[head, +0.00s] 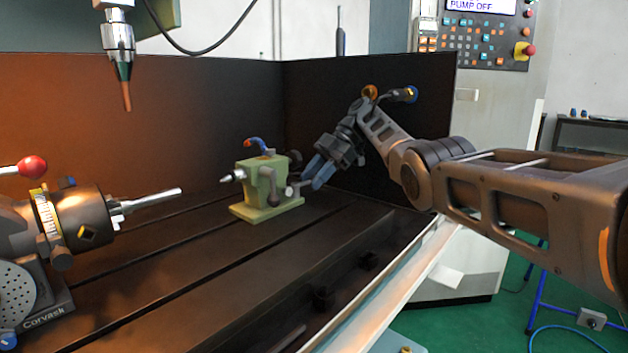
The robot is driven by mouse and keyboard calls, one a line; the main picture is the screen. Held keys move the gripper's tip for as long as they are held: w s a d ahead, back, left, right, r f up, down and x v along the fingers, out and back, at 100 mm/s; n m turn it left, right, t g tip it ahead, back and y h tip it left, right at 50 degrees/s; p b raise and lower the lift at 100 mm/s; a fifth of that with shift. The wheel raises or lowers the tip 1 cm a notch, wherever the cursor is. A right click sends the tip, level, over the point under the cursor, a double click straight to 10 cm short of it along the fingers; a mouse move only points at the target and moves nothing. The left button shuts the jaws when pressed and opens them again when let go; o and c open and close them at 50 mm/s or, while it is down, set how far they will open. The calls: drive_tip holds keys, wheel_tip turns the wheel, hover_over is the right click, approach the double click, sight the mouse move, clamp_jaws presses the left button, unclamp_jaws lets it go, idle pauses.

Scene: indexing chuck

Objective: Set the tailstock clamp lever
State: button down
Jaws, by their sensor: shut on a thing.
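The green tailstock (262,187) stands upright on the dark slotted table, its pointed centre facing left. A small blue-and-orange handle (258,145) sits on its top. A dark handle hangs down its front face. The clamp lever (292,190), a short pale bar, sticks out at its lower right side. My gripper (313,179) comes in from the right with its blue fingers pointing down and left, shut on the outer end of this lever. The fingers hide that end, so the exact grip is hard to see.
A chuck on an indexing head (80,220) stands at the left, holding a silver bar (152,200) that points at the tailstock. A spindle with a tool (121,75) hangs above. Dark guard walls (375,130) close the back and right. The table between is clear.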

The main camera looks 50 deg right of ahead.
idle(0.3)
drive_tip(key=c, duration=0.8)
unclamp_jaws()
drive_tip(key=shift+c, duration=0.2)
drive_tip(key=shift+d, duration=0.1)
